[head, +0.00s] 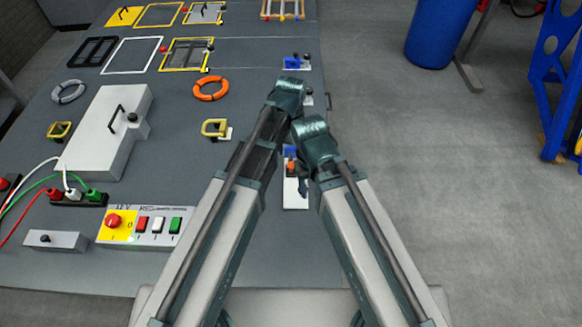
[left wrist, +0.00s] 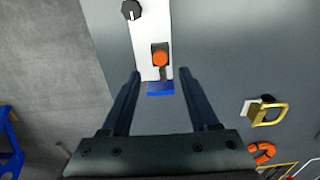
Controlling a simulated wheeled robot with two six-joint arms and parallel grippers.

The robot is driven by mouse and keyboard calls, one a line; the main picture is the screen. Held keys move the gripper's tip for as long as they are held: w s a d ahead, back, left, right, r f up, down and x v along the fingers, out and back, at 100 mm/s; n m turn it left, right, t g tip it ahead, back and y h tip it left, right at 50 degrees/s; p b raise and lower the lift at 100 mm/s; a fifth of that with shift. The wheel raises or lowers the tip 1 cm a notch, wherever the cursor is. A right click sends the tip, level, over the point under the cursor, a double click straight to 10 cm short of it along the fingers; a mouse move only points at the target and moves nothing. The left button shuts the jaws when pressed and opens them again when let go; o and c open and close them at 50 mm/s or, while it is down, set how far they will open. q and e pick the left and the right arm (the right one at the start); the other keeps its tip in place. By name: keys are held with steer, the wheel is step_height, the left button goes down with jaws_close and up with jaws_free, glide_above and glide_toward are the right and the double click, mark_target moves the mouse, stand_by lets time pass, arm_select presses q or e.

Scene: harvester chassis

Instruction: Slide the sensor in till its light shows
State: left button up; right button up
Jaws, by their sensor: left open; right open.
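A narrow white plate (head: 296,196) lies on the grey bench, partly hidden behind my arms. On it are a part with a round orange end (head: 290,166) and a blue block (head: 291,151). The left wrist view shows the orange end (left wrist: 160,58) on a dark body, with the blue block (left wrist: 160,88) at the plate's end. I cannot tell which part is the sensor, and no lit light is discernible. My left gripper (left wrist: 160,72) is open, its fingers either side of the plate's end, nothing between them gripped. My right gripper (head: 303,172) is open beside the plate, its fingers mostly hidden.
A black knob (left wrist: 131,10) sits on the plate. A yellow handle (head: 214,128) and an orange ring (head: 211,88) lie left of my arms. A grey box (head: 95,140) and a button panel (head: 140,226) stand further left. The bench's right edge is close.

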mark_target(291, 164)
arm_select(q)
step_height(291, 164, down, 7)
steer(key=b, duration=0.6)
arm_select(e)
step_height(291, 164, down, 7)
steer(key=shift+r, duration=0.1)
arm_select(q)
jaws_close()
steer(key=shift+w, duration=0.1)
stand_by(0.6)
